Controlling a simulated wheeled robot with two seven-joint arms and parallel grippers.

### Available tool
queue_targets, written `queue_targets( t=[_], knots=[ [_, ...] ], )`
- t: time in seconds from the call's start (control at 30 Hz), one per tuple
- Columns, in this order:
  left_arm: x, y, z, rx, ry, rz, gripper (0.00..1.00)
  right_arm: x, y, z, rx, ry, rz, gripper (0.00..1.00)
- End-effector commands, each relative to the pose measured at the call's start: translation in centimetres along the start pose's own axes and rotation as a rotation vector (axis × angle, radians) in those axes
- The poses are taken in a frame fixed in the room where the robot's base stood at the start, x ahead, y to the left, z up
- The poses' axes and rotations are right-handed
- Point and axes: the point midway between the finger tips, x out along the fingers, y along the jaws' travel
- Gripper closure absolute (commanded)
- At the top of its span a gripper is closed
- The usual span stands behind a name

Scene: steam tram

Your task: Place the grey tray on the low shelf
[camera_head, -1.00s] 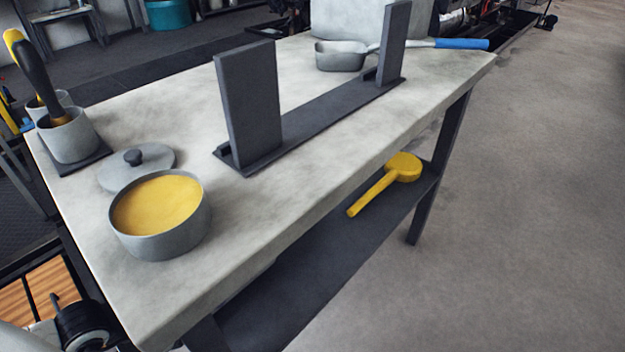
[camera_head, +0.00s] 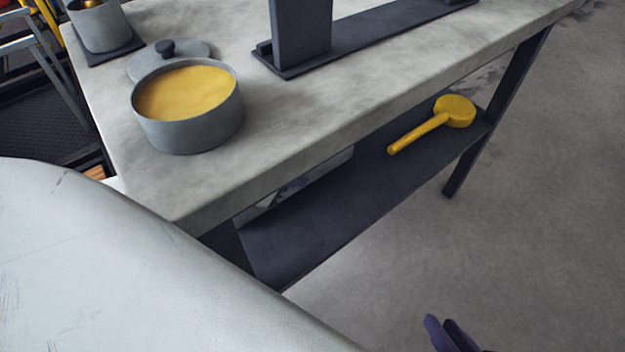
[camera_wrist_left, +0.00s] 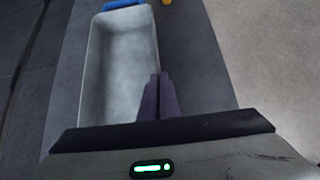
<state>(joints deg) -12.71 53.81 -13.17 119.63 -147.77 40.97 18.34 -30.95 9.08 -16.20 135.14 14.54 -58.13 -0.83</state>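The grey tray (camera_wrist_left: 120,65), pale with a blue handle, shows only in the left wrist view. My left gripper (camera_wrist_left: 158,97) appears shut on its right wall near the close end. The low shelf (camera_head: 345,200) is the dark board under the worktable; a dark strip beside the tray in the left wrist view (camera_wrist_left: 203,60) looks like it. I cannot tell whether the tray touches it. In the head view, my pale arm hides the shelf's near end and my left gripper. My right gripper (camera_head: 453,335) is at the bottom edge, apart from the shelf; its opening is unclear.
A yellow ladle-like tool (camera_head: 440,120) lies on the shelf's far end; the shelf between it and my arm is bare. Above, the worktable (camera_head: 300,125) holds a grey pot (camera_head: 188,120), a lid (camera_head: 195,52) and a dark stand (camera_head: 300,35). A table leg (camera_head: 500,105) stands at right.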

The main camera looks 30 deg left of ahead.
Motion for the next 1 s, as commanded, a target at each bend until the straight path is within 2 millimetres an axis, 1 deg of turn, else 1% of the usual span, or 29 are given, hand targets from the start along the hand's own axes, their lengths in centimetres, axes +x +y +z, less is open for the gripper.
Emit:
queue_targets(
  t=[0.03,0.2,0.53,0.6,0.63,0.73,0.87,1.0],
  knots=[
    [0.7,0.1,0.9,0.003,-0.012,0.001,1.0,0.1,-0.1,0.1,0.002,0.006,-0.005,0.79],
    [2.3,0.0,2.5,0.002,-0.01,0.001,1.0,0.0,-0.4,-0.4,0.009,0.027,-0.019,0.79],
    [3.6,0.0,3.7,0.003,-0.009,0.0,1.0,-0.1,-0.6,-0.7,0.014,0.042,-0.027,0.79],
    [4.5,0.0,2.3,0.003,-0.003,-0.001,1.0,0.4,-0.7,-0.4,0.02,0.05,-0.036,0.79],
    [4.8,0.0,2.0,0.003,-0.003,-0.001,1.0,0.4,-0.8,-0.5,0.023,0.058,-0.042,0.79],
    [5.8,0.0,1.0,0.004,-0.004,0.0,1.0,-0.1,-1.4,-1.3,0.031,0.094,-0.064,0.79],
    [5.9,0.0,0.9,0.005,-0.007,0.0,1.0,-0.8,-1.9,-2.3,0.033,0.12,-0.076,0.79],
    [5.8,0.0,1.0,0.004,-0.007,0.0,1.0,-0.9,-1.9,-2.3,0.032,0.119,-0.077,0.79]
  ],
)
